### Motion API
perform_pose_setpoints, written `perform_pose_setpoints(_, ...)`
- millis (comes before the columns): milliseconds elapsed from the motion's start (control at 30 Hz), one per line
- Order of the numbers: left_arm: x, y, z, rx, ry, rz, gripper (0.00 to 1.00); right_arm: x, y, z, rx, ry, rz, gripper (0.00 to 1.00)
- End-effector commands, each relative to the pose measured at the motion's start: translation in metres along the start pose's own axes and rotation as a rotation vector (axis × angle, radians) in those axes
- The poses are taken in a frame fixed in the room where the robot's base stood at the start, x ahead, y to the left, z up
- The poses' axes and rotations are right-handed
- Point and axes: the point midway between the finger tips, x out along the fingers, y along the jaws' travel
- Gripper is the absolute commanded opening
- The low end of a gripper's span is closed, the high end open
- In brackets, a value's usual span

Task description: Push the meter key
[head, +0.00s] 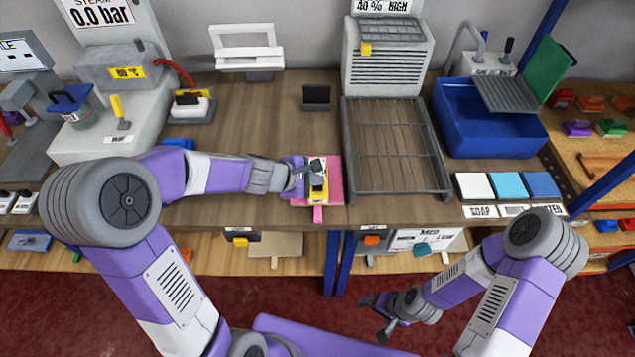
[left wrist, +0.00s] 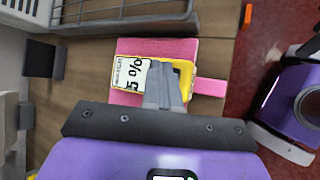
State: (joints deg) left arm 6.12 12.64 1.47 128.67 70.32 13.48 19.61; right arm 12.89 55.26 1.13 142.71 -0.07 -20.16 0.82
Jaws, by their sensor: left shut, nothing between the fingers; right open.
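The meter is a small yellow block with a white display panel (left wrist: 131,75) in the left wrist view, where "5 %" shows; the start of the reading may be cut off. Its yellow body (head: 318,192) shows in the head view, lying on a pink pad (head: 336,178) with a tab at the front. My left gripper (head: 317,165) is shut and empty, its fingertips right over the meter; I cannot tell whether they touch it. The fingers (left wrist: 165,75) cover part of the yellow face, and the key is hidden. My right gripper (head: 378,318) is open, low in front of the bench.
A wire rack (head: 395,150) stands right of the pad, with a blue basin (head: 490,120) beyond it. A small dark block (head: 316,96) is behind the pad. A white-and-yellow device (head: 190,105) stands to the left. Bare wood surrounds the pad's back.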

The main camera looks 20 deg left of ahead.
Motion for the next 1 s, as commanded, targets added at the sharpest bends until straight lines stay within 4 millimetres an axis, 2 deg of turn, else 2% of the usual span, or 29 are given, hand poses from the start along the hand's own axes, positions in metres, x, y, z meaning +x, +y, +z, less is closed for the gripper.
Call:
perform_pose_setpoints(233, -0.011, 0.008, 0.007, -0.001, 0.001, 0.0, 0.0, -0.014, -0.005, 0.001, 0.0, 0.0, 0.0, 0.92)
perform_pose_setpoints(667, -0.013, 0.009, 0.009, 0.0, 0.0, 0.0, 0.0, -0.016, -0.006, 0.001, 0.0, 0.0, 0.0, 0.92)
perform_pose_setpoints(1000, -0.035, 0.026, 0.025, 0.001, 0.0, 0.001, 0.0, -0.044, -0.017, 0.002, 0.0, 0.0, 0.0, 0.92)
